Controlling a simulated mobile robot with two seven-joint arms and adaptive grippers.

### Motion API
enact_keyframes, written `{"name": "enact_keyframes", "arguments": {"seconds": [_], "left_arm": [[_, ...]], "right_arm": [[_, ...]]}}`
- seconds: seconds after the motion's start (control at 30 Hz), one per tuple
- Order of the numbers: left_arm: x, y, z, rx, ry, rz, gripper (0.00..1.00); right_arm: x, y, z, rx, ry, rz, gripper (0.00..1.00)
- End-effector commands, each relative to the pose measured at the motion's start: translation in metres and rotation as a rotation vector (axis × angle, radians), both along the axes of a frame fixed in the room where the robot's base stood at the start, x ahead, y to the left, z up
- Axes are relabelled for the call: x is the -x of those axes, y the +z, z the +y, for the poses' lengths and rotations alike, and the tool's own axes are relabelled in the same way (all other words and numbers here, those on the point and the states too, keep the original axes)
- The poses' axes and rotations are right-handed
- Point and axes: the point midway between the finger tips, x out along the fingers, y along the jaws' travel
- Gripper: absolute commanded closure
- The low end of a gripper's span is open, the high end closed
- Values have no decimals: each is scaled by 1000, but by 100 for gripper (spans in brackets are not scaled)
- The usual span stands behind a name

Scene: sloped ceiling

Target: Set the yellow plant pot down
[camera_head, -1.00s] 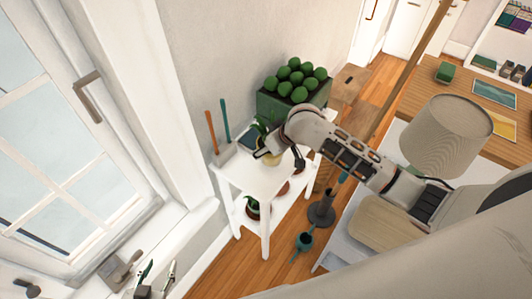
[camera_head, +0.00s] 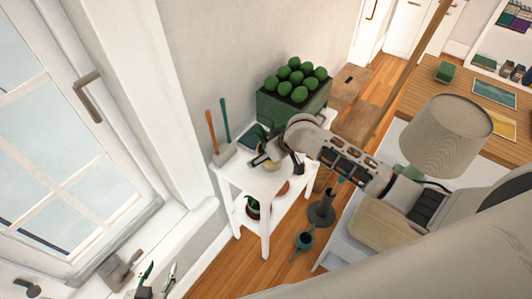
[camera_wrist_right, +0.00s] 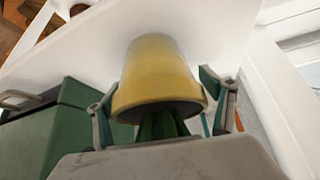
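The yellow plant pot (camera_head: 269,166) stands on the white table's top (camera_head: 247,177), with a green plant in it. In the right wrist view the pot (camera_wrist_right: 157,75) appears upright on the white surface, between the spread fingers of my right gripper (camera_wrist_right: 160,88). A small gap shows between the pot and the right-hand finger; contact on the other side is hard to tell. The right gripper (camera_head: 276,163) reaches over the pot in the head view and partly hides it.
A green planter (camera_head: 294,101) with round green plants stands at the table's back. A holder with orange- and teal-handled tools (camera_head: 224,152) is at the left edge. More pots stand on the lower shelf. A lamp (camera_head: 447,135) is to the right. The table's front is clear.

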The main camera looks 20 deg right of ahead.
Motion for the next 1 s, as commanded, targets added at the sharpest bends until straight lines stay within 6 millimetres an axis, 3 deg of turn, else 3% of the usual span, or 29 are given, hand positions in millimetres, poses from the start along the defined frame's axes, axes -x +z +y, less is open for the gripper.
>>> {"name": "enact_keyframes", "arguments": {"seconds": [0.33,0.7,1.0], "left_arm": [[-2,0,2,-4,-3,-4,60],[-4,2,-2,6,3,-7,60],[-4,2,-5,11,6,-6,60]], "right_arm": [[6,13,-3,0,1,-2,18],[40,74,-21,0,1,-4,18],[57,102,-28,0,1,-1,18]]}}
